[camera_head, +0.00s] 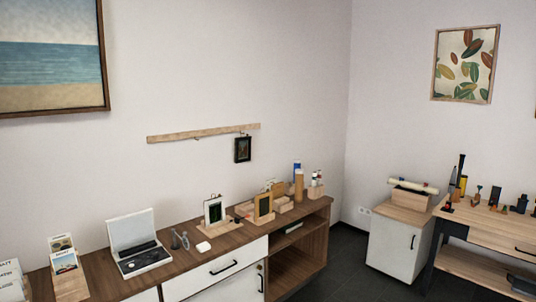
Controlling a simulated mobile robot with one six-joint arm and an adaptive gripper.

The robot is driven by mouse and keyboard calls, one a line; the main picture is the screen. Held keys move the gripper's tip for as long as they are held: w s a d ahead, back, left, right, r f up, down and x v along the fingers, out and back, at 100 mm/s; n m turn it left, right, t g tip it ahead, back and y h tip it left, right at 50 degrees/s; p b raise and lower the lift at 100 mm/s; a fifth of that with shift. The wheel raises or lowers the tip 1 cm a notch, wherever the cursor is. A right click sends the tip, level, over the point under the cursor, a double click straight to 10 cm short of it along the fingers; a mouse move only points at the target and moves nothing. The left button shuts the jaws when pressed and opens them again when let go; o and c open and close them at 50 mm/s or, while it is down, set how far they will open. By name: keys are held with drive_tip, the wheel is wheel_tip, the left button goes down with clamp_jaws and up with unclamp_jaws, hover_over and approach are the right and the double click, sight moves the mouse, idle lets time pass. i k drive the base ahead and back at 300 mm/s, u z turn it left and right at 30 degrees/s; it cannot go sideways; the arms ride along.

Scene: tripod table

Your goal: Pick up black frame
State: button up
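A small black frame (243,149) with a dark picture hangs on the wall, just under the right part of a wooden rail (204,133). I cannot tell from the picture which of the dark frames is the task's one. My gripper is not in view.
An open white case (135,240), a white mouse-like item (203,247), wooden boxes and bottles crowd the cabinet top. A white cabinet (395,240) and a workbench with tools (490,225) stand at the right.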

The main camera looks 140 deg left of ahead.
sight(242, 144)
drive_tip(key=u, duration=5.15)
drive_tip(key=k, duration=0.25)
drive_tip(key=z, duration=0.6)
